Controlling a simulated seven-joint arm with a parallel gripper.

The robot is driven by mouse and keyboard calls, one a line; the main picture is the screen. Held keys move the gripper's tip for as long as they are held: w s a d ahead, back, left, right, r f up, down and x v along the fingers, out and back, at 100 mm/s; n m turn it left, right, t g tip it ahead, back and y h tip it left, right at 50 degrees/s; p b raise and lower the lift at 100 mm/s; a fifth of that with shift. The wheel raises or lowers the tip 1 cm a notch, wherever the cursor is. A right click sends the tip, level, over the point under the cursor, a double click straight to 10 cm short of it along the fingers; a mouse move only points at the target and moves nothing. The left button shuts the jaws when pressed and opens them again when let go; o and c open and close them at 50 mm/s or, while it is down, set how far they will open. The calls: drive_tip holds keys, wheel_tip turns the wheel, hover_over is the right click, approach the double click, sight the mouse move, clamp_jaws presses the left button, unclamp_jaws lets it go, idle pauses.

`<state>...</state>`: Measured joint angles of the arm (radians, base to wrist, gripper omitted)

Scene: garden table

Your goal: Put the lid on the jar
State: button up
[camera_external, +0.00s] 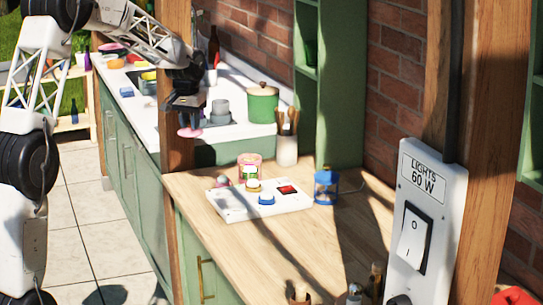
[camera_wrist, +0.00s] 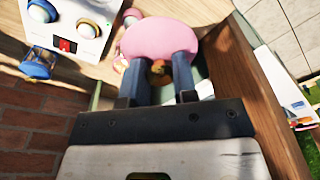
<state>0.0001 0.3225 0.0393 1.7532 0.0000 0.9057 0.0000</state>
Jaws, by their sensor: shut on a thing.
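My gripper (camera_external: 187,116) is shut on a round pink lid (camera_external: 190,131) and holds it in the air, left of the wooden counter's objects and higher than them. In the wrist view the lid (camera_wrist: 160,38) is a flat pink disc at the tips of my two fingers (camera_wrist: 161,75). A pink jar (camera_external: 249,167) with a pale label stands on the wooden counter, behind a white panel. The lid is apart from the jar, up and to its left in the external view. I cannot clearly make out the jar in the wrist view; the lid may hide it.
The white panel (camera_external: 230,208) carries buttons and a red switch (camera_external: 287,189). A blue lantern (camera_external: 326,187) stands to its right. A white utensil holder (camera_external: 287,151) is behind the jar. A wooden post (camera_external: 177,70) rises close to my gripper. The counter's front (camera_external: 270,245) is mostly clear.

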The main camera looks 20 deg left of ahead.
drive_tip(key=shift+d, duration=0.1)
drive_tip(key=s+d+f+m, duration=0.3)
drive_tip(key=s+d+f, duration=0.1)
drive_tip(key=s+d, duration=0.6)
drive_tip(key=s+d+f+m, duration=0.4)
drive_tip(key=s+d, duration=0.6)
drive_tip(key=d, duration=0.6)
drive_tip(key=s+d+f+m+h, duration=0.1)
drive_tip(key=s+d+f+m, duration=0.3)
drive_tip(key=s+d, duration=0.5)
drive_tip(key=shift+s+d+f+g, duration=0.15)
drive_tip(key=shift+d+f, duration=0.15)
drive_tip(key=shift+d, duration=0.55)
drive_tip(key=shift+s+d+f+g, duration=0.1)
drive_tip(key=shift+d+f, duration=0.25)
drive_tip(key=shift+d, duration=0.45)
drive_tip(key=shift+s+d+f+g, duration=0.15)
drive_tip(key=shift+d+f, duration=0.15)
drive_tip(key=shift+d, duration=0.55)
drive_tip(key=shift+w, duration=0.1)
drive_tip(key=w+d, duration=0.3)
drive_tip(key=w, duration=0.1)
drive_tip(key=w+d+f, duration=0.1)
drive_tip(key=w+d, duration=0.2)
drive_tip(key=w, duration=0.1)
drive_tip(key=w+d, duration=0.3)
drive_tip(key=w, duration=0.2)
drive_tip(key=shift+d+f, duration=0.1)
drive_tip(key=shift+f, duration=0.15)
drive_tip(key=shift+f, duration=1.75)
